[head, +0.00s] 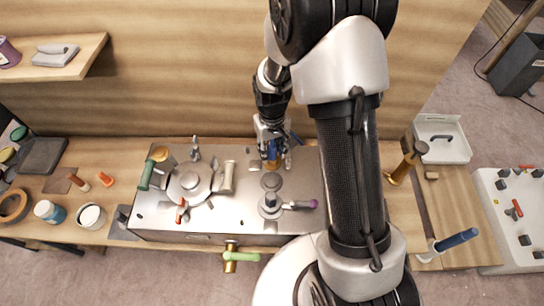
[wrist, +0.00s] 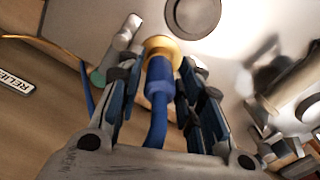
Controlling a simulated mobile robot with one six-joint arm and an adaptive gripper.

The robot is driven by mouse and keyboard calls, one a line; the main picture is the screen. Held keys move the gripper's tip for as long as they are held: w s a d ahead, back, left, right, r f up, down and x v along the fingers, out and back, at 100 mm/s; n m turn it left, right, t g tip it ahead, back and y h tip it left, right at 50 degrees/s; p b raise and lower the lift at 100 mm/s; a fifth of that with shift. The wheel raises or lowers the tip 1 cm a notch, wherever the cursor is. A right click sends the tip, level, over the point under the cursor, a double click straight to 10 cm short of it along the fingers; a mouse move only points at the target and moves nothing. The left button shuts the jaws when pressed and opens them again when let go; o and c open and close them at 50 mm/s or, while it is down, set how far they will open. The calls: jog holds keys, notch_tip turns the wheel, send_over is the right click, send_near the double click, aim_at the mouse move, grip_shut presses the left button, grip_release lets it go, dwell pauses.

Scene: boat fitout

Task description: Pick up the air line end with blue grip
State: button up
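The air line end with the blue grip (wrist: 159,84) shows in the wrist view, with a brass collar (wrist: 163,46) at its far end and a blue hose (wrist: 155,128) running back toward my palm. My gripper (wrist: 160,72) has one finger on each side of the blue grip, with narrow gaps visible beside it, so it looks open around it. In the head view my gripper (head: 273,152) points down at the back edge of the metal panel, and the brass part (head: 273,160) shows between the fingers. The blue grip is mostly hidden there.
A wooden wall (head: 180,100) stands close behind. A white tray (head: 441,138) is at right.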

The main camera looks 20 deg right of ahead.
jog(key=shift+f, duration=0.55)
jog(key=shift+c, duration=0.4)
grip_shut()
jog(key=shift+r, duration=0.1)
notch_tip(320, 180, up, 20)
jog(key=p, duration=0.4)
jog(key=shift+p, duration=0.4)
